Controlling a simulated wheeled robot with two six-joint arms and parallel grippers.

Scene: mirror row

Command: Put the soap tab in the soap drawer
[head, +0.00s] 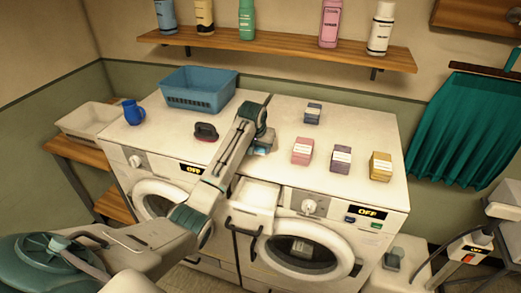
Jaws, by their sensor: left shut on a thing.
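My left gripper (262,147) is above the top of the washing machines, behind the open drawer. It is shut on a small light-blue piece (260,151), which looks like the soap tab; the gripper hides most of it. The soap drawer (255,196) is pulled out from the front of the right machine (318,215), left of its dial. I cannot see my right gripper for certain.
A blue basket (200,92), a blue mug (133,113) and a dark red-handled item (206,132) stand left. A bottle shelf (280,45) hangs behind.

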